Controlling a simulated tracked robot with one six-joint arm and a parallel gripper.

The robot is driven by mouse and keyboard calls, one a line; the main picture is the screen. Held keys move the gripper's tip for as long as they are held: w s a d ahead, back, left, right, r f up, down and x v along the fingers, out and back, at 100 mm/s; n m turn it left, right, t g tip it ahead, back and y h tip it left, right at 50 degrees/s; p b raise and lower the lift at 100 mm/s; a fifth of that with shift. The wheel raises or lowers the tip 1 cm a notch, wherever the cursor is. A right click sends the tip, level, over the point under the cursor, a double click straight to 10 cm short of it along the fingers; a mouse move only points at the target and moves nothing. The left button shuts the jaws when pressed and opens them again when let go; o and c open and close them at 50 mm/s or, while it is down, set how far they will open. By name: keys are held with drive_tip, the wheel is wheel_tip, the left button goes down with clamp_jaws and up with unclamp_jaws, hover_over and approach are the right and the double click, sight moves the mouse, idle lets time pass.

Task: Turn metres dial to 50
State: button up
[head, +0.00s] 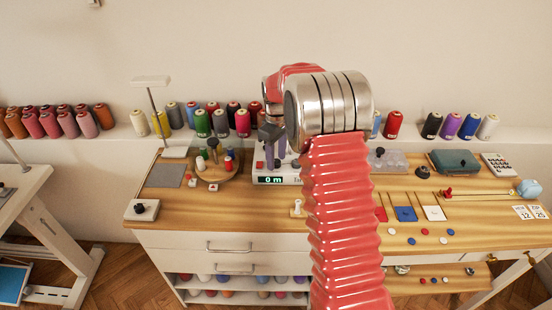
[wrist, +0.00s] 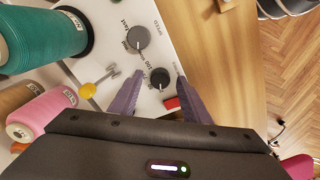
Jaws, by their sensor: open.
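The white winding machine (head: 274,181) stands on the wooden bench; its green display reads 0 m. In the wrist view, a black dial (wrist: 160,78) sits on its white panel, with a partly hidden scale that includes 100. It appears to be the metres dial; its pointer is too small to read. A larger grey dial (wrist: 138,38), marked SPEED and fast, is above it. My gripper (wrist: 159,84) is open, its purple-grey fingers apart on either side of the black dial. I cannot tell whether they touch it. In the head view my gripper (head: 271,150) points down over the machine.
A red switch (wrist: 172,103) and a yellow-tipped lever (wrist: 87,90) are close to my fingers. A wooden spool stand (head: 214,174) is beside the machine.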

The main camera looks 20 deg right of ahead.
drive_tip(key=shift+f, duration=0.35)
drive_tip(key=shift+c, duration=0.4)
drive_tip(key=c, duration=1)
drive_tip(key=shift+o, duration=0.2)
